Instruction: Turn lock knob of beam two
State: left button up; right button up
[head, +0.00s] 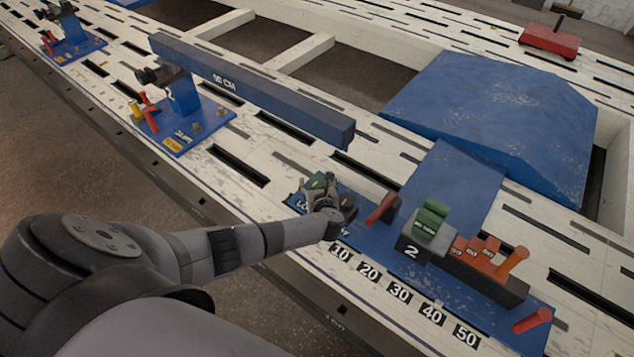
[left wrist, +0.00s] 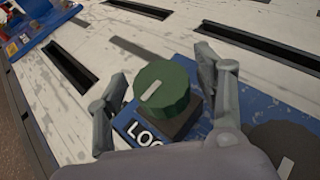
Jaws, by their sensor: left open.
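The green lock knob (left wrist: 166,90) with a white pointer line sits on a dark base, beside a white label reading "LO…", partly hidden. Its pointer slants from lower left to upper right in the left wrist view. My left gripper (left wrist: 164,75) is open, with one finger on each side of the knob; I cannot tell whether they touch it. In the head view my left gripper (head: 324,190) covers much of the knob (head: 317,182), at the left end of a blue base plate (head: 385,265). My right gripper is not in view.
A dark round knob (left wrist: 281,150) lies close to the right finger. Along the plate are a red lever (head: 381,208), a block marked 2 (head: 411,250) and a red-orange handle (head: 512,262). A long beam marked "90 CM" (head: 250,88) lies behind.

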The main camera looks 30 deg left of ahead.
aim_at(317, 182)
pick_arm(q)
notch_tip(317, 182, up, 10)
dwell(0.8)
dwell(0.4)
